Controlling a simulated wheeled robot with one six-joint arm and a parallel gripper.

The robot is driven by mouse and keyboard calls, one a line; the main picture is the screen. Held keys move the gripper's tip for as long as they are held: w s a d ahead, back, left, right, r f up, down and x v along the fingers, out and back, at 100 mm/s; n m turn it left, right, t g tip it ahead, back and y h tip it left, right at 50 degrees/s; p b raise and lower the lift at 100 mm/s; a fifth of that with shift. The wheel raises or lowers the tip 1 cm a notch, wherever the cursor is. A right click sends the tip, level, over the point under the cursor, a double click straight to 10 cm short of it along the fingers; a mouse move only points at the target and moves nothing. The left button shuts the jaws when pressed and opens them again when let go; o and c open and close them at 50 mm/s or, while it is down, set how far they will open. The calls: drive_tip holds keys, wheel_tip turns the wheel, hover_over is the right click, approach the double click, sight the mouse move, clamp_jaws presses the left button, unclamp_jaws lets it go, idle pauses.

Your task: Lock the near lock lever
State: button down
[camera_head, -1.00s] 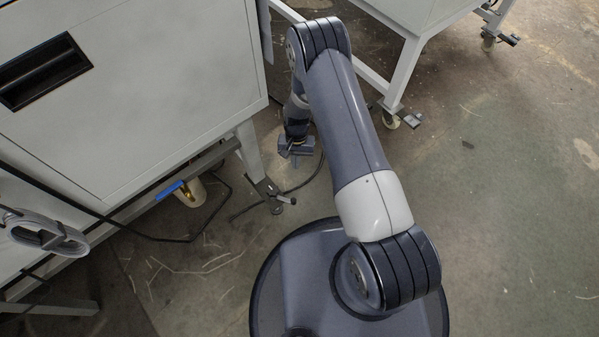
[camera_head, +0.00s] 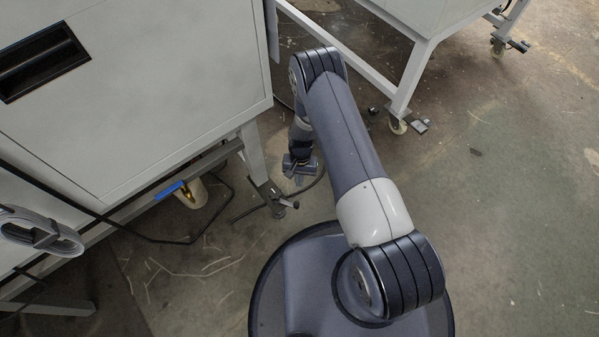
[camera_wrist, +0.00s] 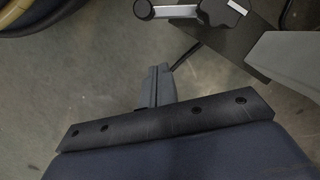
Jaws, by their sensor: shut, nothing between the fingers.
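The near lock lever (camera_head: 291,205) is a small dark lever at the foot of the grey cabinet's corner leg, near the floor. My gripper (camera_head: 300,180) is just above and to the right of the foot in the head view. In the wrist view its closed fingers (camera_wrist: 158,78) point toward the lever, with a visible gap of floor between. Nothing is between the fingers.
The grey cabinet (camera_head: 130,110) fills the left. A blue-handled valve (camera_head: 172,190) and black cables sit beneath it. A second white frame stands on a caster (camera_head: 398,126) at the upper right. A yellow curved object (camera_wrist: 60,14) shows at the wrist view's top left. Floor on the right is open.

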sight(285, 201)
drive_tip(key=shift+s+a+f, duration=0.15)
drive_tip(key=shift+s+f, duration=0.1)
drive_tip(key=shift+s, duration=0.45)
drive_tip(key=shift+s+a+f, duration=0.15)
drive_tip(key=shift+s+f, duration=0.15)
drive_tip(key=shift+s, duration=0.45)
drive_tip(key=shift+s+a+f, duration=0.15)
drive_tip(key=shift+s+f, duration=0.1)
drive_tip(key=shift+s, duration=0.45)
